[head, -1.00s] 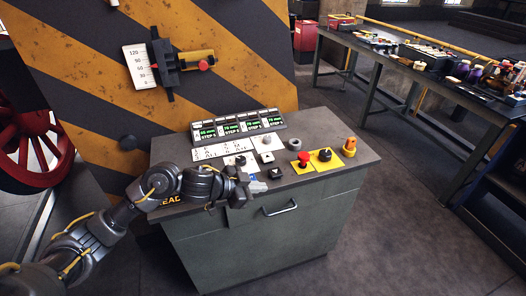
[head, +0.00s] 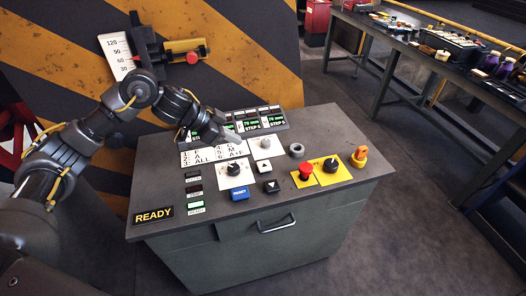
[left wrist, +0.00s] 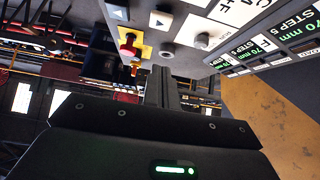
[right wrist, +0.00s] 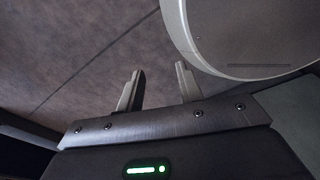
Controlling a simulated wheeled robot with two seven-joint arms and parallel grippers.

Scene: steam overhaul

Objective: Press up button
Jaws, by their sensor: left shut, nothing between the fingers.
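The up button (head: 264,167) is a small pale square button with a dark up arrow on the console top. It also shows in the left wrist view (left wrist: 160,20). The black down button (head: 271,186) sits just in front of it. My left gripper (head: 232,138) is shut and empty, above the back part of the console, behind and left of the up button and apart from it. Its closed fingers show in the left wrist view (left wrist: 161,88). My right gripper (right wrist: 158,85) is open and empty over bare floor, in the right wrist view only.
Around the buttons stand a rotary knob (head: 233,169), a blue reset button (head: 239,193), a red emergency button (head: 306,169), a black selector (head: 331,164) and an orange knob (head: 359,155). A display row stands behind. A cluttered bench (head: 412,44) is at the right.

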